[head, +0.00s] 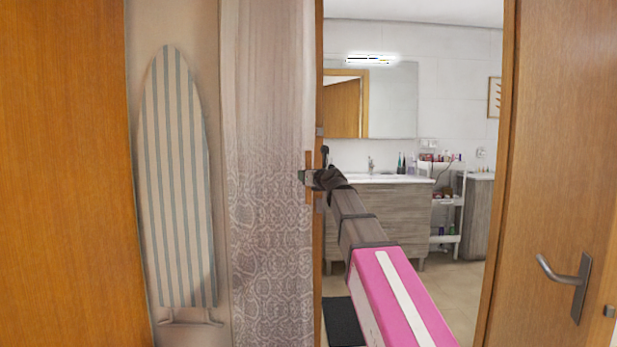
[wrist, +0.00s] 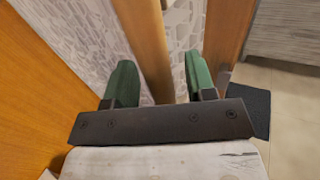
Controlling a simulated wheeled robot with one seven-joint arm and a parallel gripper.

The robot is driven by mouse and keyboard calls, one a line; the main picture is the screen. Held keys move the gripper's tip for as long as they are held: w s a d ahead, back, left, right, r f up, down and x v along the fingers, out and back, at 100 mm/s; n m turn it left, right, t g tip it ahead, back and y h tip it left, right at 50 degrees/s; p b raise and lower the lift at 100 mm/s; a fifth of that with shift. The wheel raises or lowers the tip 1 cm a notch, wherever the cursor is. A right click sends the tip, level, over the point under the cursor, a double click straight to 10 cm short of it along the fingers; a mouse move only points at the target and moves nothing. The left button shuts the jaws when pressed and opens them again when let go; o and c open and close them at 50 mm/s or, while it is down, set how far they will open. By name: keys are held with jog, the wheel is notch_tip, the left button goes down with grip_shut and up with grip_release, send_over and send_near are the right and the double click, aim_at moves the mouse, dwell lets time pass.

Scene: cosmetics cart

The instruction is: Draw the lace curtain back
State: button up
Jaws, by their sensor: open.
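The lace curtain (head: 270,200) hangs as a pale patterned sheet left of the bathroom doorway in the head view. Its lace pattern also shows in the wrist view (wrist: 92,45). An upright wooden bar (wrist: 146,42) stands in front of the lace, by the curtain's right edge in the head view (head: 309,192). My gripper (head: 308,178) is at this bar. In the wrist view my gripper (wrist: 160,80) is open, with one green fingertip on each side of the bar and visible gaps. The curtain's top lies outside the head view.
A striped ironing board (head: 178,190) stands left of the curtain. A wooden door (head: 560,150) with a handle is at right. Beyond the doorway are a vanity (head: 385,215), a cosmetics cart (head: 447,205) and a dark mat (head: 342,320) on open floor.

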jog(key=v, duration=1)
jog(key=shift+s+d, duration=0.15)
jog(key=shift+s, duration=0.25)
jog(key=shift+f, duration=0.15)
jog(key=s+d+f+n+g+h, duration=0.1)
jog(key=s+f+n+g, duration=0.3)
jog(key=f, duration=0.8)
jog(key=w+d+f+n+g+h, duration=0.1)
jog(key=d+f+n+h, duration=0.1)
jog(key=f+n, duration=0.7)
jog(key=s+d+f+n+g+h, duration=0.1)
jog(key=s+f+n+g, duration=0.15)
jog(key=f, duration=1.15)
jog(key=s+d+f+n+g+h, duration=0.2)
jog(key=s+d+f+n+g, duration=0.2)
jog(key=s+f+n, duration=0.3)
jog(key=s+d+f+n+g+h, duration=0.2)
jog(key=s+f+n, duration=0.6)
jog(key=f, duration=0.8)
jog(key=shift+s+d+f+g, duration=0.25)
jog(key=shift+s+d+g, duration=0.7)
jog(key=shift+s+g, duration=0.2)
